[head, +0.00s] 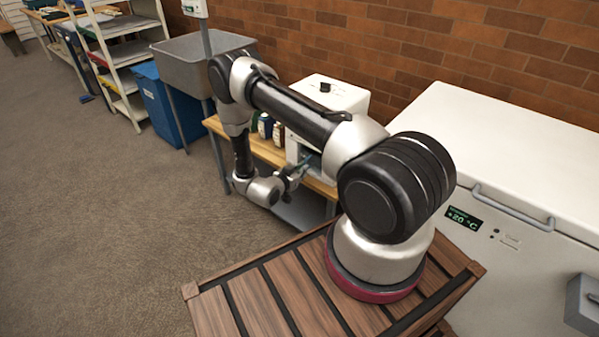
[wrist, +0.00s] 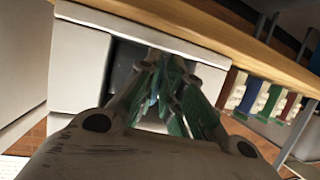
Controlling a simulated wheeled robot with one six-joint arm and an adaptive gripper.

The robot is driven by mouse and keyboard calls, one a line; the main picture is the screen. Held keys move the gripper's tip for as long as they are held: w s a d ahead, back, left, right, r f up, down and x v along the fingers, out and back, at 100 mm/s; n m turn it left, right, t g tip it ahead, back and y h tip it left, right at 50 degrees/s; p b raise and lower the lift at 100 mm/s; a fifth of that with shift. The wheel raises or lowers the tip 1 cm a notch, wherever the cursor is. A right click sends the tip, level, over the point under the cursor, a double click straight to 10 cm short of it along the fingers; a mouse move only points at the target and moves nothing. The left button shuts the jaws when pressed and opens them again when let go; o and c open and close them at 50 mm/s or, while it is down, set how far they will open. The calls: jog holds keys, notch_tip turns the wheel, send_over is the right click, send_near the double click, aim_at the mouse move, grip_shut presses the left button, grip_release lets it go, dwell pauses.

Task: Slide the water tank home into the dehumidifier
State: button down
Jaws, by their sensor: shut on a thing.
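The dehumidifier is a white box (head: 345,97) with a black knob on top, on a wooden-topped bench against the brick wall. Its white front (wrist: 80,65) shows in the wrist view, with a dark opening in it. My gripper (head: 297,171) is at this front, low on the side facing the aisle. In the wrist view, my gripper (wrist: 165,88) has its greenish fingers close together in front of the opening. They are shut on the water tank, which is mostly hidden behind them. I cannot tell how deep the tank sits.
Several small bottles (head: 265,126) stand on the bench beside the dehumidifier, close to my arm. A grey sink (head: 195,65), a blue bin (head: 165,105) and shelves (head: 125,50) are farther left. A white chest freezer (head: 500,150) fills the right. The floor (head: 100,220) at left is clear.

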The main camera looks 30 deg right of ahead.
jog(key=c, duration=1.5)
grip_release()
jog(key=v, duration=1.2)
jog(key=shift+f, duration=0.1)
